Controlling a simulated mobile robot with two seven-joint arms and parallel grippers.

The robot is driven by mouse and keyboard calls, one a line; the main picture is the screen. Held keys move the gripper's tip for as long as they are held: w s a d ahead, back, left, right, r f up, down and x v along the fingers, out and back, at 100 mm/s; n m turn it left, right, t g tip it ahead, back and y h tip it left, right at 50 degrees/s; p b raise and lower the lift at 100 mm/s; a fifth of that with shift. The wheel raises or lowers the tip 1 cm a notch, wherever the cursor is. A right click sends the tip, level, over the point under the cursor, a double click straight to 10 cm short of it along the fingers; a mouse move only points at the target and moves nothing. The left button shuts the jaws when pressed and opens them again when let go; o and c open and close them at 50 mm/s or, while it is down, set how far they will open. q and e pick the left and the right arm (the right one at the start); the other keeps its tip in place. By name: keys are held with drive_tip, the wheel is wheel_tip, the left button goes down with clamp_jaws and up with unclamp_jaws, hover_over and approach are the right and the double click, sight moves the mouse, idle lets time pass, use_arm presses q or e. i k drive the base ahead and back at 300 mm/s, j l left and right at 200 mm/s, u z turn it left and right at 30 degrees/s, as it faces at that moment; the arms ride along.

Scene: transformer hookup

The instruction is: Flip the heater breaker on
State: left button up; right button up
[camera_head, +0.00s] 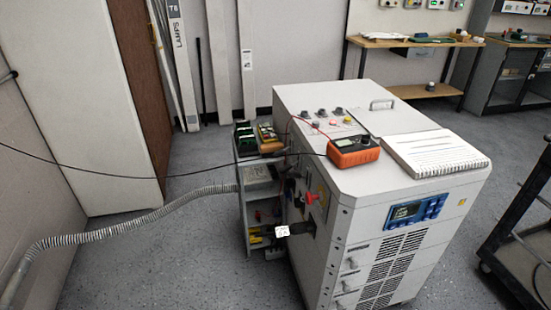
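A large light-grey transformer cabinet (325,255) stands in the middle of the head view. Its left side carries a red handle or knob (311,197), dark fittings and a white tag (282,231). This side is seen at a steep angle, so I cannot tell which part is the heater breaker or its position. Several knobs and red and yellow buttons (338,111) sit on the cabinet's top. A blue-framed display panel (414,212) is on its front. Neither of my grippers is in view.
An orange multimeter (353,152) and white notebook (435,153) lie on the cabinet. A small shelf cart (262,190) with tools stands close to its left side. A corrugated hose (130,222) crosses the left floor. A dark cart (520,235) stands right.

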sight(281, 152)
drive_tip(key=j+z, duration=0.15)
drive_tip(key=z, duration=0.2)
drive_tip(key=i+j+z, duration=0.1)
drive_tip(key=z, duration=0.3)
drive_tip(key=j+z, duration=0.8)
drive_tip(key=j, duration=0.35)
drive_tip(key=k+j, duration=0.1)
drive_tip(key=j, duration=0.4)
drive_tip(key=j+z, duration=0.1)
drive_tip(key=j, duration=0.45)
drive_tip(key=k+j, duration=0.15)
drive_tip(key=j, duration=0.35)
